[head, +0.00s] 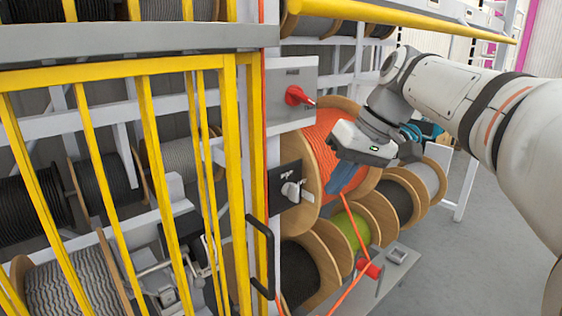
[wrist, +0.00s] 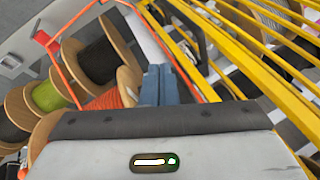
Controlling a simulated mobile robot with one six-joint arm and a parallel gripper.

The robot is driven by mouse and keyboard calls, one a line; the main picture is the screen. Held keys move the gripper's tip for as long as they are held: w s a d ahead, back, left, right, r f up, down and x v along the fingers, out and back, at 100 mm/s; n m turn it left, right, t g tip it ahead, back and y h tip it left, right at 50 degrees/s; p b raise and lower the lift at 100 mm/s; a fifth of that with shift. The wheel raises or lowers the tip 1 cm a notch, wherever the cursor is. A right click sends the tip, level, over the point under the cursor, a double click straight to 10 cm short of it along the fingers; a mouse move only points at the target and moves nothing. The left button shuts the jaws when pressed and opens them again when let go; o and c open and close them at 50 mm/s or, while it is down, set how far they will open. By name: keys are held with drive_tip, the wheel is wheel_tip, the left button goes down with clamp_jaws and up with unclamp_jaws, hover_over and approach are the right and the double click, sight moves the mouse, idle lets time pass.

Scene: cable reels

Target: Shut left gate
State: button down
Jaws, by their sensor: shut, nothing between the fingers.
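The left gate (head: 150,130) is a yellow barred frame in front of the reels at the left of the head view. Its yellow bars also show at the right of the wrist view (wrist: 235,45). A black handle (head: 262,255) is near its right edge. That edge appears close to the grey post; I cannot tell whether they touch. My gripper (head: 343,183) has blue fingers, shut and empty, in front of the large orange reel and right of the gate, apart from the handle. The fingers also show in the wrist view (wrist: 158,85).
A panel with a red knob (head: 297,96) and a black plate with a grey knob (head: 291,190) are on the post. The orange reel (head: 325,150) and several smaller reels stand right of it. A yellow rail (head: 410,18) crosses above. Clear floor (head: 440,270) lies at right.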

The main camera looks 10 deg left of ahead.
drive_tip(key=w+a+r+n+g+y, duration=0.25)
drive_tip(key=a+r+n, duration=0.3)
drive_tip(key=r, duration=0.45)
drive_tip(key=shift+t+h, duration=0.25)
drive_tip(key=s+a+f, duration=0.1)
drive_tip(key=a+f, duration=0.1)
drive_tip(key=a, duration=0.1)
drive_tip(key=s+a+f, duration=0.1)
drive_tip(key=a+f, duration=0.2)
drive_tip(key=s+a+f, duration=0.1)
drive_tip(key=a+f, duration=0.1)
drive_tip(key=a, duration=0.1)
drive_tip(key=shift+s+f, duration=0.3)
drive_tip(key=shift+a+f, duration=0.1)
